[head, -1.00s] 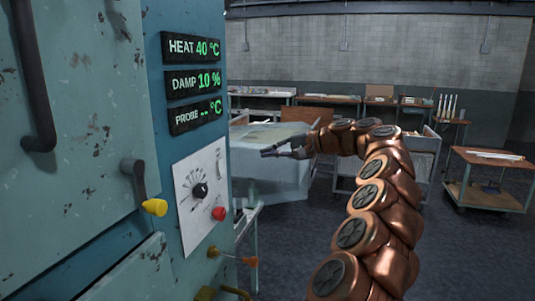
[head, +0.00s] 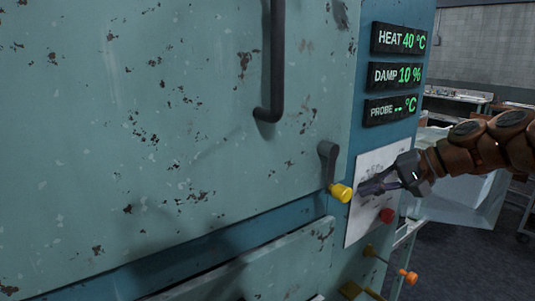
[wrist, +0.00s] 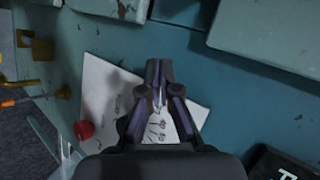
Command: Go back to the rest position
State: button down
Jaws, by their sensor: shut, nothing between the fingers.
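My gripper (head: 364,187) is shut and empty in the head view, at the end of my copper arm coming in from the right. It is in front of the white dial panel (head: 355,223) and covers the dial. The yellow-tipped lever (head: 341,192) is just left of my fingertips; I cannot tell whether they touch. In the wrist view my fingers (wrist: 160,68) point at the blue cabinet front, with the white panel (wrist: 97,83) behind them.
The teal cabinet door (head: 180,110) with a dark handle (head: 277,70) fills the left. A bench (head: 460,101) stands behind at the right.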

jog(key=s+a+f+n+g+h, duration=0.2)
jog(key=s+a+f, duration=0.3)
jog(key=s, duration=0.3)
jog(key=s+a+f+n+g+h, duration=0.1)
jog(key=s+a+f+g+h, duration=0.1)
jog(key=s+a+f, duration=0.4)
jog(key=s+d+f+n+g+h, duration=0.1)
jog(key=s+d+f+h, duration=0.2)
jog(key=s+f, duration=0.3)
jog(key=s+d+f+n+g+h, duration=0.1)
jog(key=s+d+f, duration=0.3)
jog(key=s, duration=1.1)
notch_tip(320, 180, down, 2)
jog(key=shift+f+g+h, duration=0.15)
jog(key=shift+g+h, duration=0.35)
jog(key=shift+h, duration=0.4)
jog(key=c, duration=1.9)
grip_release()
